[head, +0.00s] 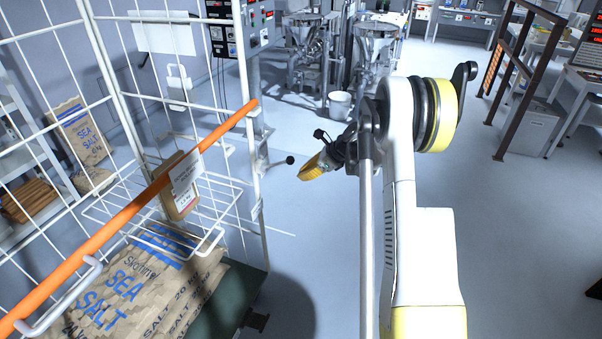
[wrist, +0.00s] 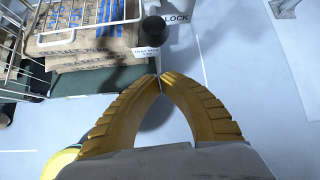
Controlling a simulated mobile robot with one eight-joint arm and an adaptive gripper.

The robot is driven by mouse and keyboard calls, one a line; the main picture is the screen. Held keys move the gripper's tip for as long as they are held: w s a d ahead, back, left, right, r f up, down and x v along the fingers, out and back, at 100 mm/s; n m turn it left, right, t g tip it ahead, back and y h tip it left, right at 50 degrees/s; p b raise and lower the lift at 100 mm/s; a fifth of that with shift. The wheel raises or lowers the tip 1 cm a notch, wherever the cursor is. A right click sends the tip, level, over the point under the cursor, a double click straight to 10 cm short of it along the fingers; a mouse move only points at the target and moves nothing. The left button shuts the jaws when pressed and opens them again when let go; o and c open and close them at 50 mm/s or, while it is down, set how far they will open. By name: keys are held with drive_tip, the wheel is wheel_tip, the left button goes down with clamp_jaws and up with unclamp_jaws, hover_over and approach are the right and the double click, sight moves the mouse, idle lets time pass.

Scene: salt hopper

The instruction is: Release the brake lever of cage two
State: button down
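A white wire cage (head: 118,95) stands at the left with sea salt sacks (head: 135,290) inside; I cannot read a cage number. A short lever with a black ball knob (head: 290,160) sticks out from its right front post. In the wrist view the knob (wrist: 153,30) is just beyond my fingertips, beside a label reading "LOCK" (wrist: 176,18). My gripper (head: 303,174) is to the right of the knob in the head view, apart from it. In the wrist view the yellow fingers (wrist: 160,76) meet at their tips with nothing between them.
An orange bar (head: 130,208) runs diagonally across the cage front. A white bucket (head: 340,103) and metal hopper machines (head: 376,45) stand at the back. A brown frame (head: 515,80) and benches are at the right. The floor around my arm is clear.

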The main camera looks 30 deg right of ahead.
drive_tip(key=p+v, duration=0.3)
drive_tip(key=v, duration=0.7)
drive_tip(key=shift+p, duration=0.35)
drive_tip(key=shift+w, duration=0.1)
